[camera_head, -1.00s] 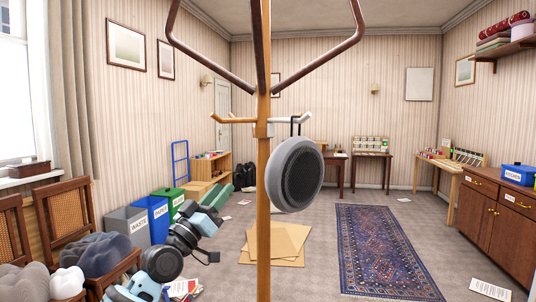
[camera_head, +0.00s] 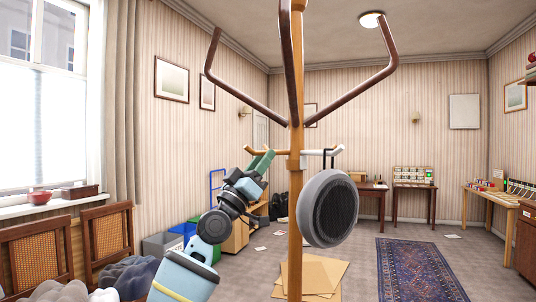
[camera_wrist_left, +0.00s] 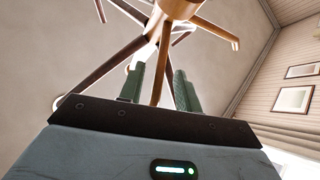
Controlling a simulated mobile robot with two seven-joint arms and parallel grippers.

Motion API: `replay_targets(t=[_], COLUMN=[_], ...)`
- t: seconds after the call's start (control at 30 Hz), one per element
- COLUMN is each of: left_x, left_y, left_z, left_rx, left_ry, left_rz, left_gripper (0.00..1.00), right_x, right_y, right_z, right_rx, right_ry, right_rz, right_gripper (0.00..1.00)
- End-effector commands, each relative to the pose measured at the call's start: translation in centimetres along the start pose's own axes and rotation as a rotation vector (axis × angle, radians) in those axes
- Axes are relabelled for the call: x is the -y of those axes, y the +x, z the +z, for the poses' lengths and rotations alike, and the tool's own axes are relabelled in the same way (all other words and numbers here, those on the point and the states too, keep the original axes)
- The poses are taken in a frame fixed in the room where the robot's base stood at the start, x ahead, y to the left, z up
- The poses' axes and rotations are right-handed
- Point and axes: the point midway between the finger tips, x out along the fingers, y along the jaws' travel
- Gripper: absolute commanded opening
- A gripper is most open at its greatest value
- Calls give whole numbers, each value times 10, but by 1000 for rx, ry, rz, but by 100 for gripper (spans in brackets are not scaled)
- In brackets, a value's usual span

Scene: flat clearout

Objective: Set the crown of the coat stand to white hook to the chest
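The coat stand's wooden pole (camera_head: 295,230) rises in front of me. Its crown carries wooden pegs (camera_head: 258,150) to the left and one white hook (camera_head: 325,152) pointing right. A round grey, dark-faced thing (camera_head: 329,208) hangs by a black strap at the white hook. My left gripper (camera_head: 262,160) is at the left wooden pegs. In the left wrist view its green fingers (camera_wrist_left: 160,88) stand apart with a wooden peg (camera_wrist_left: 158,70) between them; gaps show beside it. A brown wooden chest (camera_head: 526,245) shows only as a sliver at the right edge. My right gripper is not in view.
Long brown upper arms (camera_head: 350,92) branch above the crown. Bins (camera_head: 160,244) and cane-backed chairs (camera_head: 106,232) stand left. Cardboard sheets (camera_head: 312,275) lie by the pole's foot. A patterned rug (camera_head: 415,268) covers the floor to the right. Tables stand at the back wall.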

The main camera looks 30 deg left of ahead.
Motion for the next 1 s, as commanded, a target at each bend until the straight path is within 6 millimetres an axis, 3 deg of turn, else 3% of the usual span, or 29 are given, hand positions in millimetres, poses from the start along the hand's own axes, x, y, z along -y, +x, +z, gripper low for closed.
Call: replay_targets(t=[0.3, 0.67, 0.93, 1.0], left_x=[0, 0, 0, 0], left_y=[25, 29, 29, 29], left_z=[1, 1, 1, 1], left_rx=[1, 1, 1, 1], left_ry=[-1, 0, 0, 0], left_rz=[-1, 0, 0, 0], left_gripper=[33, 33, 2, 0], right_x=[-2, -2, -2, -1], right_y=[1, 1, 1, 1], right_z=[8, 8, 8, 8], right_rx=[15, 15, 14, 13], right_ry=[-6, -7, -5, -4], right_rz=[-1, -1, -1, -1], right_gripper=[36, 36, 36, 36])
